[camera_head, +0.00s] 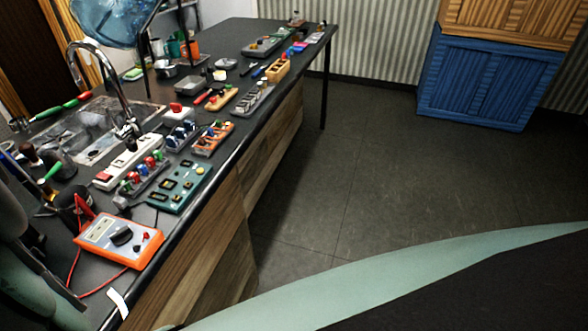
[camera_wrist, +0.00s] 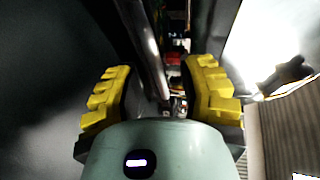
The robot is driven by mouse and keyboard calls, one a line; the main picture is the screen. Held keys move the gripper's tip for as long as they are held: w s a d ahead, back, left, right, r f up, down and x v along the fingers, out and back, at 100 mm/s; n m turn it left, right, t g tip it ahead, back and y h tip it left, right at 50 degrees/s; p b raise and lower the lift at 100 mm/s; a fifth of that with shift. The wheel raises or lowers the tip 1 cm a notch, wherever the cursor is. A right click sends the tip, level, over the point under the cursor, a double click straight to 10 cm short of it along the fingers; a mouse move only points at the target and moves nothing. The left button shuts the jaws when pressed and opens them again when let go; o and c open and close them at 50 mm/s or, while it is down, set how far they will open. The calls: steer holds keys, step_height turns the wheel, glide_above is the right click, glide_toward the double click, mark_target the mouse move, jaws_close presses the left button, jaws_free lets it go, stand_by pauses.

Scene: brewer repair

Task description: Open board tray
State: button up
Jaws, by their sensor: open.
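I cannot tell any board tray for sure in either view. A green circuit board (camera_head: 180,186) with dark and yellow parts lies near the front edge of the dark counter (camera_head: 226,128) in the head view. My gripper (camera_wrist: 160,84) shows in the wrist view with its two yellow ridged fingers apart and nothing held between them. A dark, shiny edge runs away from me beyond the fingers, with small blurred coloured items past it. The gripper does not show clearly in the head view, so its distance from the board is unclear.
An orange multimeter (camera_head: 120,238) with red leads lies at the counter's near end. Beside the board are a white power strip (camera_head: 128,161) and blocks with coloured parts. A sink with a tap (camera_head: 104,84) is behind. Blue crate (camera_head: 476,82) stands far right; floor (camera_head: 350,170) is clear.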

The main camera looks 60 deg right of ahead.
steer(key=shift+w+d+f, duration=0.1)
steer(key=shift+w+d, duration=0.15)
steer(key=shift+w, duration=0.1)
steer(key=shift+o, duration=0.2)
jaws_close()
stand_by(0.4)
